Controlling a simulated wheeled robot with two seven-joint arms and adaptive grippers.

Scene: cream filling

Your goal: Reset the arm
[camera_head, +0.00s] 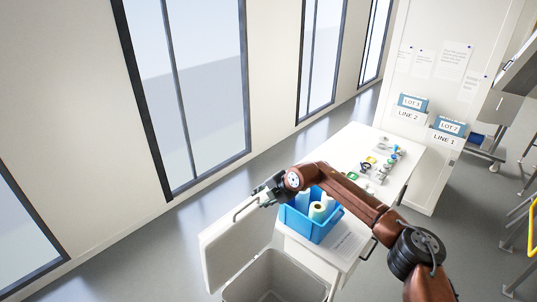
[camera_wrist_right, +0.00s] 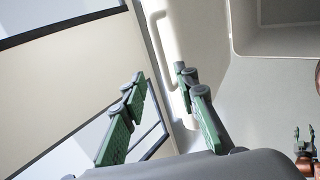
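My right arm reaches in from the lower right in the head view. Its gripper (camera_head: 264,194) is beside the handle (camera_head: 245,208) of a raised white lid (camera_head: 228,245). In the right wrist view, this gripper (camera_wrist_right: 158,88) has its green-padded fingers spread with nothing between the pads. The pale handle (camera_wrist_right: 166,55) lies beyond the fingertips; I cannot tell if they touch it. My left gripper is outside the head view. A small green-padded gripper (camera_wrist_right: 305,140), seemingly my left one, shows at the right edge of the right wrist view, with its fingers apart.
An open grey bin (camera_head: 275,280) sits below the lid. A blue crate (camera_head: 315,225) with pale cylinders (camera_head: 319,211) stands under my right arm. A white table (camera_head: 350,143) beyond holds several small items. Windows and wall are on the left; open floor (camera_head: 200,240) lies between.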

